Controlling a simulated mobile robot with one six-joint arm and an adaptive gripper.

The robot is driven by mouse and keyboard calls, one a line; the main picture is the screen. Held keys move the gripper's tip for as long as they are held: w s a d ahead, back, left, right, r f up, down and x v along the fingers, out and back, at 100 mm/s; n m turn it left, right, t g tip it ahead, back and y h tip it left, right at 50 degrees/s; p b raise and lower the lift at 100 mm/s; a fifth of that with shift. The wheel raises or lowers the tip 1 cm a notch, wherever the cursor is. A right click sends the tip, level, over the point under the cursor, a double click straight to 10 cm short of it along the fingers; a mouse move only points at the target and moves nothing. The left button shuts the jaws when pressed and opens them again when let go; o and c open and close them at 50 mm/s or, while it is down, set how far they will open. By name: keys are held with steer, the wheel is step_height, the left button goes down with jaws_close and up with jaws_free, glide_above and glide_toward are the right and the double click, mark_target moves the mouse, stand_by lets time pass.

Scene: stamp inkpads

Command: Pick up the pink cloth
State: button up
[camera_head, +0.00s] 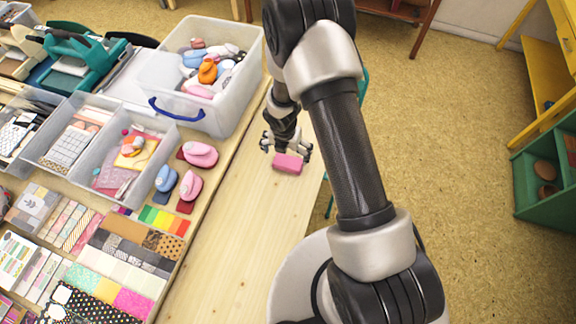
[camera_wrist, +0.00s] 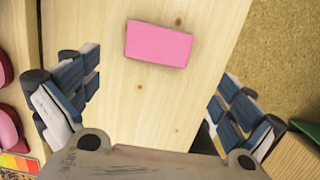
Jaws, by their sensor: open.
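A pink block-like piece (camera_head: 288,163), the only thing near my gripper that could be the pink cloth, lies on the bare wooden table. It also shows in the wrist view as a pink rectangle (camera_wrist: 158,44), slightly tilted, near the top middle. My gripper (camera_head: 287,146) is above the table, just behind the pink piece in the head view. In the wrist view my gripper (camera_wrist: 160,100) has its fingers spread wide at left and right, with bare wood between them. The pink piece lies beyond the fingers, and nothing is held.
A clear bin (camera_head: 205,112) of craft punches stands at the back left. Pink punches (camera_head: 190,185) and paper sheets (camera_head: 120,250) cover the table's left side. The wooden strip (camera_head: 230,215) in front of the pink piece is clear. The table's right edge is close.

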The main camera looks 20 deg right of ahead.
mark_target(288, 162)
steer(key=f+b, duration=0.1)
steer(key=f, duration=0.2)
steer(key=w+f+b, duration=0.1)
steer(key=f+b, duration=0.1)
steer(key=f, duration=0.1)
steer(key=f+b, duration=0.1)
steer(key=f, duration=0.2)
steer(key=shift+w+d+f, duration=0.2)
steer(key=shift+w+d, duration=0.05)
steer(key=shift+d, duration=0.1)
steer(key=shift+r, duration=0.15)
steer(key=shift+c, duration=0.6)
steer(key=c, duration=0.7)
